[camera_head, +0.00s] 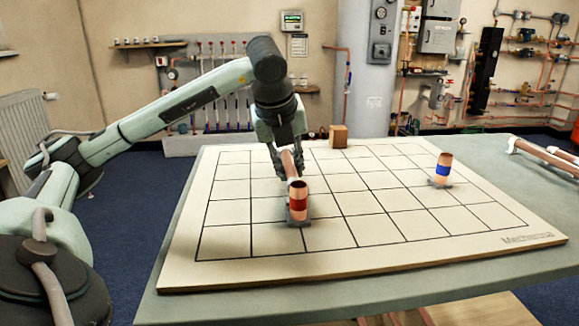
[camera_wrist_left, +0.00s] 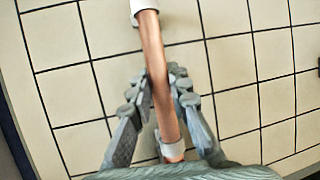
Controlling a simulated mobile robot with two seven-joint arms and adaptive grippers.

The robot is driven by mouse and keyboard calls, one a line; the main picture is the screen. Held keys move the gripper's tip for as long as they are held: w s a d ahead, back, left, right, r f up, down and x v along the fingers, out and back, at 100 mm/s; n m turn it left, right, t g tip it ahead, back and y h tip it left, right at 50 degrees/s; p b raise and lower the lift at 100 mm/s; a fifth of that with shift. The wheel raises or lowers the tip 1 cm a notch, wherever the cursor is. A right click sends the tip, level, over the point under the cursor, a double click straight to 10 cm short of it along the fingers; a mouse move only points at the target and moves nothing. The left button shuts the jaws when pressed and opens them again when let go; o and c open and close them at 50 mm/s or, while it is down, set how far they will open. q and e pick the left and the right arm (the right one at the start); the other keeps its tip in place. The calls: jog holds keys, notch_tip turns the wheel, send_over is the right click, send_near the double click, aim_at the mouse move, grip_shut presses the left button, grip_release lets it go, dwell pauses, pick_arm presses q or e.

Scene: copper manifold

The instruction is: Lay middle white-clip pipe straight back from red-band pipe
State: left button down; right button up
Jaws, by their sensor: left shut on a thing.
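The red-band pipe (camera_head: 298,203) stands upright on a dark base on the gridded board (camera_head: 350,255), left of its middle. My left gripper (camera_head: 288,165) is just behind it, pointing down and shut on a copper pipe with white clips, which is mostly hidden in the head view. In the left wrist view, my left gripper's fingers (camera_wrist_left: 158,95) sit on both sides of this white-clip pipe (camera_wrist_left: 155,62). It runs lengthwise, slightly slanted, with a white clip near each end. I cannot tell whether it touches the board. My right gripper is out of view.
A blue-band pipe (camera_head: 442,170) stands on the board's right side. A small brown block (camera_head: 338,136) is at the back edge. More copper pipes (camera_head: 545,151) lie at the far right of the table. The board's middle squares are clear.

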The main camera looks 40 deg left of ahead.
pick_arm(q)
jog(key=shift+f, duration=0.25)
jog(key=c, duration=1.4)
grip_release()
jog(key=shift+o, duration=0.2)
